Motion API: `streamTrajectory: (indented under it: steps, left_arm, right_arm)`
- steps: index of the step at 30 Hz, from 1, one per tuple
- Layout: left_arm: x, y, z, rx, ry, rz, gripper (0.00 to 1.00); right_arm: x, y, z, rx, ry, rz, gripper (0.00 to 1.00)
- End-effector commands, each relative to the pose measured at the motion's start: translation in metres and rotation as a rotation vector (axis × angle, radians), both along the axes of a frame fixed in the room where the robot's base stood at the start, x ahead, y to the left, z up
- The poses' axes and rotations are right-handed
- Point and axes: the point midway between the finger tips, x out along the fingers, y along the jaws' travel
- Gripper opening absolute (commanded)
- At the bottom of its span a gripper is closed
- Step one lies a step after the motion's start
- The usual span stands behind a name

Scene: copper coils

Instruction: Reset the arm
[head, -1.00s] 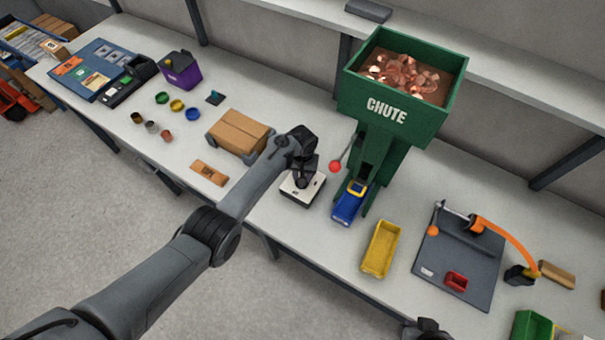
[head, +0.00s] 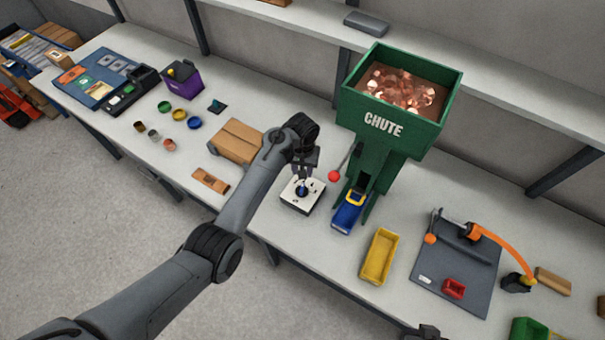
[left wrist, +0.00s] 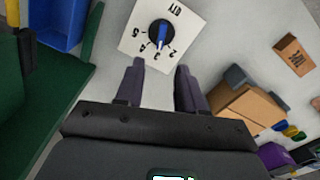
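My left gripper (head: 304,165) hangs over the bench at the middle of the head view. In the left wrist view its two fingers (left wrist: 158,75) are spread apart with nothing between them. Just beyond the fingertips is a white dial box (head: 312,203) with a black dial, a blue pointer knob (left wrist: 161,33), numbers and the letters QTY. The gripper is apart from the knob. A small dark part of my right arm shows at the bottom edge of the head view; its fingers cannot be made out.
A green chute (head: 400,95) full of copper pieces stands right of the dial, with a red-knobbed lever (head: 334,176) and a blue bin (head: 348,211) below. A cardboard box (head: 232,141) is close on the left. A yellow tray (head: 379,256) lies to the right.

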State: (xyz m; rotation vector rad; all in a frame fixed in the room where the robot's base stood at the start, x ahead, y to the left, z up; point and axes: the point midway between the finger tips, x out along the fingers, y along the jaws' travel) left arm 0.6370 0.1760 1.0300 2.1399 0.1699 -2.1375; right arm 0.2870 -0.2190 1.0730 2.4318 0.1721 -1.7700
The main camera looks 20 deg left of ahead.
Motion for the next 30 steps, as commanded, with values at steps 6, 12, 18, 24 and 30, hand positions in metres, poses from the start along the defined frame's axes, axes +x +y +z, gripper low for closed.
streamTrajectory:
  steps: [6,12,18,24,30]
  left_arm:
    - [0.0,0.0,0.013,0.0,0.001,0.001,0.38]
    - [0.0,0.0,0.014,0.0,0.001,0.001,0.38]
    - [0.0,0.0,0.014,0.0,0.001,0.001,0.38]
    - [-0.008,0.004,0.006,0.003,-0.005,-0.002,0.38]
    - [-0.047,0.021,-0.022,0.015,-0.044,-0.022,0.38]
  right_arm:
    - [0.0,0.001,0.001,0.005,0.001,-0.004,0.0]
    - [0.0,0.002,0.001,0.008,0.0,-0.005,0.0]
    - [0.0,0.002,0.001,0.008,0.0,-0.005,0.0]
    - [0.0,0.001,0.001,0.007,0.001,-0.004,0.0]
    - [0.0,0.0,0.001,0.0,0.0,0.0,0.0]
